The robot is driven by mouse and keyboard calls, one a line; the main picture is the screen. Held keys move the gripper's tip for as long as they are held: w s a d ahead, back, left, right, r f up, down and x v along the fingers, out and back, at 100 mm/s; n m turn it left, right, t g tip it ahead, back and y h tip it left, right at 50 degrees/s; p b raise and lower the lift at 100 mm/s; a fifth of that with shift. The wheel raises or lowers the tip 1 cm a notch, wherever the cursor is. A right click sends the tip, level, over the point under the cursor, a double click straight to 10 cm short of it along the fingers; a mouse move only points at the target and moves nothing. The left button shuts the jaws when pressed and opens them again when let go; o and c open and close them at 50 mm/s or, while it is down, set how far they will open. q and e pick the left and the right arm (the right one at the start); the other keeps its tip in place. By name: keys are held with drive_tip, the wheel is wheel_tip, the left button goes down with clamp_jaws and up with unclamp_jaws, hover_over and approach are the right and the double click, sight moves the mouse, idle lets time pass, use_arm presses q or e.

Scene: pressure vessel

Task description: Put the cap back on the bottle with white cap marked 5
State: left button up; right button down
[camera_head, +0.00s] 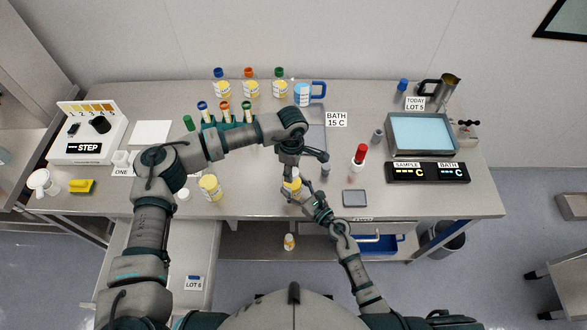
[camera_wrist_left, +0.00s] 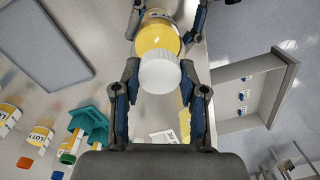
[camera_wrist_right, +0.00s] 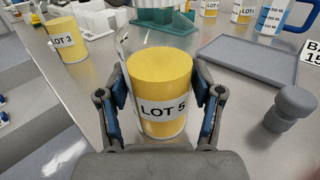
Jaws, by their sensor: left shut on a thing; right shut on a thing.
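The bottle marked LOT 5 (camera_wrist_right: 163,108) has yellow contents and clear upper walls in the right wrist view; its upper end runs out of view there. My right gripper (camera_wrist_right: 162,95) is shut around its sides. In the head view the bottle (camera_head: 291,186) is held near the table's front edge, below my left gripper (camera_head: 297,168). In the left wrist view the white cap (camera_wrist_left: 159,75) sits between the fingers of my left gripper (camera_wrist_left: 160,82), shut on it. The cap lines up over the yellow bottle (camera_wrist_left: 156,38); I cannot tell whether they touch. No number on the cap is readable.
Another bottle, LOT 3 (camera_head: 210,187), stands left near a white cap (camera_head: 183,195). A tube rack (camera_head: 229,123), a grey tray (camera_head: 317,135), a red-topped tube (camera_head: 359,156) and a flat grey pad (camera_head: 355,198) lie around. A water bath (camera_head: 422,134) stands right.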

use_arm(q)
drive_tip(key=m, duration=0.5)
drive_tip(key=shift+a+m, duration=0.15)
drive_tip(key=shift+m, duration=0.25)
use_arm(e)
drive_tip(key=shift+w+d+f, duration=0.1)
drive_tip(key=shift+f, duration=0.05)
use_arm(q)
drive_tip(key=m, duration=0.5)
use_arm(e)
drive_tip(key=shift+d, duration=0.15)
use_arm(q)
drive_tip(key=m, duration=0.5)
drive_tip(key=shift+m, duration=0.4)
use_arm(e)
drive_tip(key=shift+d, duration=0.2)
use_arm(q)
drive_tip(key=m, duration=0.4)
drive_tip(key=shift+w+t, duration=0.1)
drive_tip(key=shift+t, duration=0.2)
drive_tip(key=o, duration=0.8)
drive_tip(key=shift+o, duration=0.4)
use_arm(e)
drive_tip(key=shift+a, duration=0.2)
